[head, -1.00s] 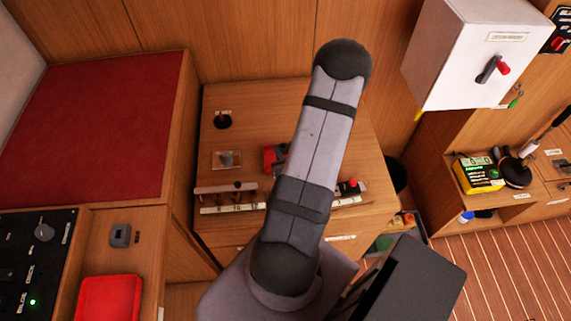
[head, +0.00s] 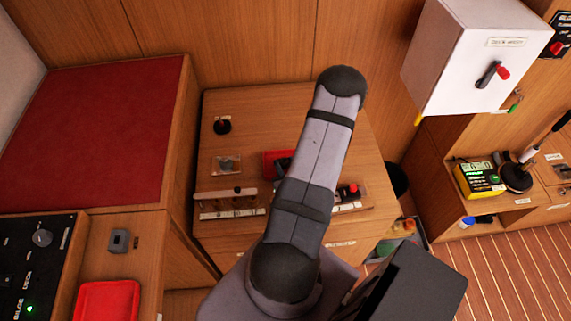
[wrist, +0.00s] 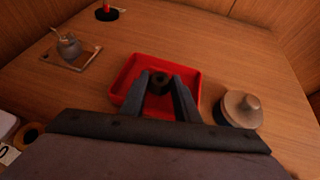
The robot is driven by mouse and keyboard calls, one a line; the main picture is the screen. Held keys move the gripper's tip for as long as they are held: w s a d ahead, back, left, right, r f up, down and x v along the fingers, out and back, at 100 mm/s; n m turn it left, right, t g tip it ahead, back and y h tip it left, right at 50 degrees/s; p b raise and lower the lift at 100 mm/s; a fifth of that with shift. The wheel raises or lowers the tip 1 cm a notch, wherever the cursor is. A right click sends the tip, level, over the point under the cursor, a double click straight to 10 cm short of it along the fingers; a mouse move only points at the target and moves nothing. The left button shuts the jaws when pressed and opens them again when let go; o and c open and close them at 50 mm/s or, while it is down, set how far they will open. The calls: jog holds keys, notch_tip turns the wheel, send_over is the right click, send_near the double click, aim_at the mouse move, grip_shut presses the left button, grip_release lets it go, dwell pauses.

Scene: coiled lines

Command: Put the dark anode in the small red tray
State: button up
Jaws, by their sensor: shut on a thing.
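In the wrist view, my gripper (wrist: 161,79) is shut on the dark anode (wrist: 159,86), a short dark ring-like piece with a hole in its top. The gripper and anode are over the small red tray (wrist: 123,85), inside its outline as seen from the wrist. I cannot tell whether the anode touches the tray floor. In the head view, the small red tray (head: 270,160) is partly hidden behind my arm, and a dark part of my gripper (head: 282,168) shows over it. The anode cannot be made out there.
A small plate with a metal piece (wrist: 70,48) lies to the left, and a black round item with a red top (wrist: 107,12) is farther back. A larger red tray (head: 108,300) is on the left counter.

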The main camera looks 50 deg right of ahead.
jog(key=shift+f, duration=0.1)
jog(key=o, duration=1.1)
jog(key=shift+s+r, duration=0.1)
jog(key=shift+r, duration=0.1)
jog(key=shift+s+a+r, duration=0.15)
jog(key=shift+s+a, duration=0.05)
jog(key=shift+s, duration=0.15)
jog(key=p+v, duration=0.2)
jog(key=v, duration=0.2)
jog(key=shift+s+a+r, duration=0.15)
jog(key=shift+s+r, duration=0.05)
jog(key=shift+r, duration=0.2)
jog(key=shift+p+v, duration=0.85)
jog(key=shift+p, duration=0.1)
